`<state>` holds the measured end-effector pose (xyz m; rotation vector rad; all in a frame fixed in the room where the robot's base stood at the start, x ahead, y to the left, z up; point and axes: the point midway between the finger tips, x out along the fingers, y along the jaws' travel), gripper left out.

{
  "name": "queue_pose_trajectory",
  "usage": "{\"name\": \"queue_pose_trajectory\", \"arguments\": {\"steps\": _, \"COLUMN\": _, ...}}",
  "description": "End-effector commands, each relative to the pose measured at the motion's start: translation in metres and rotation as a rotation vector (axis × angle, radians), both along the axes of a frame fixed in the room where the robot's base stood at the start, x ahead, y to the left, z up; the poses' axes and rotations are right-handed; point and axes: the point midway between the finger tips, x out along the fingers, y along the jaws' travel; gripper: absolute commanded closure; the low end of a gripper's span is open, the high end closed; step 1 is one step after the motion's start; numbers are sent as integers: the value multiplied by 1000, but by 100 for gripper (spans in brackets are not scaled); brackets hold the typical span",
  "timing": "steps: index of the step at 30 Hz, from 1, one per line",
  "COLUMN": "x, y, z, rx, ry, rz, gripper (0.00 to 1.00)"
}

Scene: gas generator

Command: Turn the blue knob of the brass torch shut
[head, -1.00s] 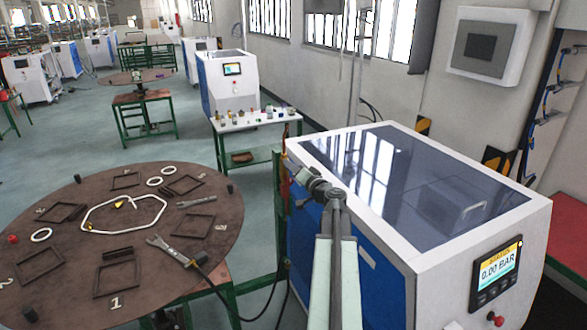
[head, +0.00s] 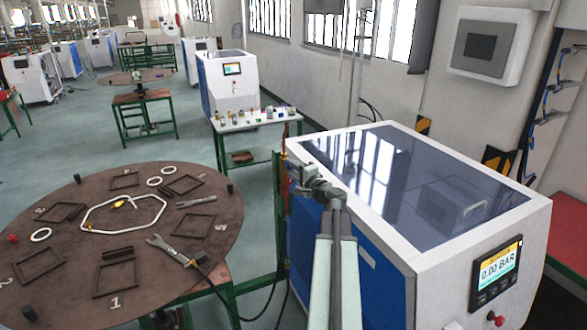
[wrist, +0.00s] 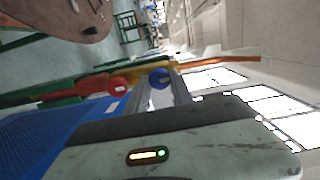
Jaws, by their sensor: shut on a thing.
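The brass torch (wrist: 185,68) lies across the wrist view, with a red knob (wrist: 117,86) on the left and a blue knob (wrist: 160,78) to its right. My gripper (wrist: 161,88) has its two grey fingers at the blue knob, one on each side, and is shut on it. The knob's face shows between the fingertips; its exact turn is too small to read. In the head view the torch (head: 284,168) stands upright beside a green post. My gripper (head: 296,174) meets it there, and the blue knob is hidden.
The blue and white generator (head: 405,215) stands close to the right of my arm; its screen (head: 497,270) reads 0.00 BAR. A round brown table (head: 75,225) with frames, rings and a wrench (head: 170,249) is at left. A white bench (head: 240,125) with small parts stands behind.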

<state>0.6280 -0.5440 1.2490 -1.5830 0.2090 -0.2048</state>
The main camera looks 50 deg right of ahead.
Motion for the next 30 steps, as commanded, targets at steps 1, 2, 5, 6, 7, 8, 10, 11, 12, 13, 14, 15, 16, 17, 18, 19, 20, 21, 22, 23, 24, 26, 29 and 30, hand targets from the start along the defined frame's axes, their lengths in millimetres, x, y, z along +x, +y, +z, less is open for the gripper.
{"name": "queue_pose_trajectory", "arguments": {"steps": 1, "x": 0, "y": 0, "z": 0, "rx": 10, "ry": -3, "rz": 0, "gripper": 100}}
{"name": "queue_pose_trajectory", "arguments": {"steps": 2, "x": 0, "y": 0, "z": 0, "rx": 14, "ry": -4, "rz": 0, "gripper": 100}}
{"name": "queue_pose_trajectory", "arguments": {"steps": 5, "x": 0, "y": 0, "z": 0, "rx": 30, "ry": -8, "rz": 0, "gripper": 100}}
{"name": "queue_pose_trajectory", "arguments": {"steps": 6, "x": 0, "y": 0, "z": 0, "rx": 33, "ry": -9, "rz": 0, "gripper": 100}}
{"name": "queue_pose_trajectory", "arguments": {"steps": 7, "x": 0, "y": 0, "z": 0, "rx": 34, "ry": -9, "rz": 0, "gripper": 100}}
{"name": "queue_pose_trajectory", "arguments": {"steps": 8, "x": 0, "y": 0, "z": 0, "rx": 36, "ry": -10, "rz": 0, "gripper": 100}}
{"name": "queue_pose_trajectory", "arguments": {"steps": 10, "x": 0, "y": 0, "z": 0, "rx": 37, "ry": -10, "rz": 0, "gripper": 100}}
{"name": "queue_pose_trajectory", "arguments": {"steps": 11, "x": 0, "y": 0, "z": 0, "rx": 37, "ry": -10, "rz": 0, "gripper": 100}}
{"name": "queue_pose_trajectory", "arguments": {"steps": 12, "x": 0, "y": 0, "z": 0, "rx": 37, "ry": -10, "rz": 0, "gripper": 100}}
{"name": "queue_pose_trajectory", "arguments": {"steps": 13, "x": 0, "y": 0, "z": 0, "rx": 37, "ry": -10, "rz": 0, "gripper": 100}}
{"name": "queue_pose_trajectory", "arguments": {"steps": 14, "x": 0, "y": 0, "z": 0, "rx": 37, "ry": -10, "rz": 0, "gripper": 100}}
{"name": "queue_pose_trajectory", "arguments": {"steps": 15, "x": 0, "y": 0, "z": 0, "rx": 37, "ry": -10, "rz": 0, "gripper": 100}}
{"name": "queue_pose_trajectory", "arguments": {"steps": 16, "x": 0, "y": 0, "z": 0, "rx": 37, "ry": -10, "rz": 0, "gripper": 100}}
{"name": "queue_pose_trajectory", "arguments": {"steps": 17, "x": 0, "y": 0, "z": 0, "rx": 37, "ry": -10, "rz": 0, "gripper": 100}}
{"name": "queue_pose_trajectory", "arguments": {"steps": 18, "x": 0, "y": 0, "z": 0, "rx": 37, "ry": -10, "rz": 0, "gripper": 100}}
{"name": "queue_pose_trajectory", "arguments": {"steps": 19, "x": 0, "y": 0, "z": 0, "rx": 37, "ry": -10, "rz": 0, "gripper": 66}}
{"name": "queue_pose_trajectory", "arguments": {"steps": 20, "x": 0, "y": 0, "z": 0, "rx": 37, "ry": -10, "rz": 0, "gripper": 58}}
{"name": "queue_pose_trajectory", "arguments": {"steps": 21, "x": 0, "y": 0, "z": 0, "rx": 37, "ry": -10, "rz": 0, "gripper": 51}}
{"name": "queue_pose_trajectory", "arguments": {"steps": 22, "x": 0, "y": 0, "z": 0, "rx": 37, "ry": -10, "rz": 0, "gripper": 51}}
{"name": "queue_pose_trajectory", "arguments": {"steps": 23, "x": 0, "y": 0, "z": 0, "rx": 36, "ry": -10, "rz": 0, "gripper": 51}}
{"name": "queue_pose_trajectory", "arguments": {"steps": 24, "x": 0, "y": 0, "z": 0, "rx": 36, "ry": -10, "rz": 0, "gripper": 51}}
{"name": "queue_pose_trajectory", "arguments": {"steps": 26, "x": 0, "y": 0, "z": 0, "rx": 36, "ry": -10, "rz": 0, "gripper": 51}}
{"name": "queue_pose_trajectory", "arguments": {"steps": 29, "x": 0, "y": 0, "z": 0, "rx": 36, "ry": -10, "rz": 0, "gripper": 51}}
{"name": "queue_pose_trajectory", "arguments": {"steps": 30, "x": -1, "y": 0, "z": 0, "rx": 36, "ry": -10, "rz": 0, "gripper": 51}}
